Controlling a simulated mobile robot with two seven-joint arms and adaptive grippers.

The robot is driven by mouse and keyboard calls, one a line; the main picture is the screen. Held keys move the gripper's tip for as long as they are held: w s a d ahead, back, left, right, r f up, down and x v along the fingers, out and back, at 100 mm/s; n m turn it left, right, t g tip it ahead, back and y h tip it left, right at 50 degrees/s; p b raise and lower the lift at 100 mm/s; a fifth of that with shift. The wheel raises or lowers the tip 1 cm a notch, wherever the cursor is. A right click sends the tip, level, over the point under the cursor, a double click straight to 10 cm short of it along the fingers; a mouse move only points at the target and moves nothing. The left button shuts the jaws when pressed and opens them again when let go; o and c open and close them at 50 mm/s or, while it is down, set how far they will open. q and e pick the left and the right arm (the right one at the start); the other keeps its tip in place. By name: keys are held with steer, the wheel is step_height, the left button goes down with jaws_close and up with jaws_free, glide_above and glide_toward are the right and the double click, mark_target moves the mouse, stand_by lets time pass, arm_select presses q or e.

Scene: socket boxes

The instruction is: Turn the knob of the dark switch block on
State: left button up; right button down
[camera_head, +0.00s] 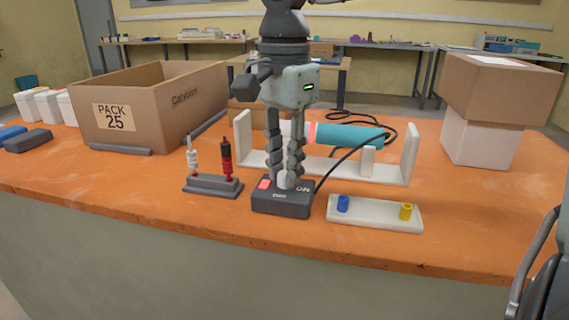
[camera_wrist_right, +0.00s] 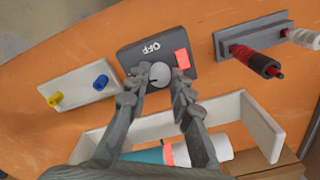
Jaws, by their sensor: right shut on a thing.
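The dark switch block (camera_head: 283,207) sits near the table's front edge, with OFF and ON lettering and a red patch on its top. The gripper points straight down and is shut on the knob, one finger at each side. I cannot tell exactly which way the knob points. My left gripper is not in view.
A white plate (camera_head: 375,217) with blue and yellow pegs lies right of the block. A grey base (camera_head: 213,186) with red and white posts stands left. Behind is a white holder (camera_head: 410,153) with a teal cylinder (camera_head: 350,137) and black cable. Cardboard boxes stand farther back.

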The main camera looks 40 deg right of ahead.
mark_target(285, 173)
steer(key=shift+n, duration=0.5)
steer(key=c, duration=1.3)
jaws_free()
step_height(285, 173, up, 12)
steer(key=shift+r, duration=0.1)
